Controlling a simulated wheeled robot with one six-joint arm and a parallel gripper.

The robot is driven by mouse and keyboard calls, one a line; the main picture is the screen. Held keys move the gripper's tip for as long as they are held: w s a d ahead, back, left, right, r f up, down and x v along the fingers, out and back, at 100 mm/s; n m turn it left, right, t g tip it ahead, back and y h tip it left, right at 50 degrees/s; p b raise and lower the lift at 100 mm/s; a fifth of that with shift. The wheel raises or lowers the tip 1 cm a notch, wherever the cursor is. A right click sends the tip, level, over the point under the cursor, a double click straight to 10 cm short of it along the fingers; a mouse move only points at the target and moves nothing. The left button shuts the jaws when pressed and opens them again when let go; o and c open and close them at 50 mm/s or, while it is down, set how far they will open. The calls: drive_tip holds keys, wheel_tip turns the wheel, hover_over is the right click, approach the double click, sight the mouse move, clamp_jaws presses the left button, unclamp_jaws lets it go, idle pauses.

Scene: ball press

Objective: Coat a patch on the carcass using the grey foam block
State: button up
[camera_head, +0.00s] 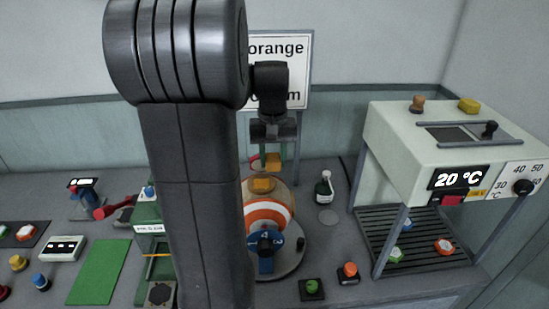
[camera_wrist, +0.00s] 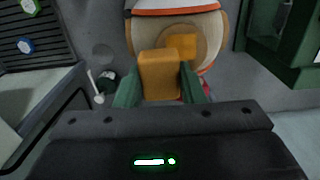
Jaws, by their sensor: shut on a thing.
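The carcass (camera_head: 268,211) is a ball with orange and white bands and a bare tan panel, seated on a round grey stand (camera_head: 289,262). In the wrist view, the panel (camera_wrist: 209,50) carries a squarish orange patch (camera_wrist: 183,45). My gripper (camera_wrist: 160,88) is shut on a block (camera_wrist: 160,75) between its green fingers. The block looks orange-tan; no grey shows on its visible faces. It is over or against the panel beside the patch; I cannot tell whether it touches. In the head view, my gripper (camera_head: 272,165) is above the carcass, partly hidden by my arm.
A sign (camera_head: 277,48) reading "orange", partly covered, stands behind. A dark bottle (camera_head: 324,188) stands right of the carcass. An oven-like machine (camera_head: 440,150) showing 20 °C stands over a slatted rack at right. Green and orange-topped pieces stand at front. A green mat (camera_head: 98,270) lies left.

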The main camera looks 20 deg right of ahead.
drive_tip(key=shift+r+p, duration=0.55)
drive_tip(key=shift+r, duration=0.65)
drive_tip(key=shift+s, duration=0.15)
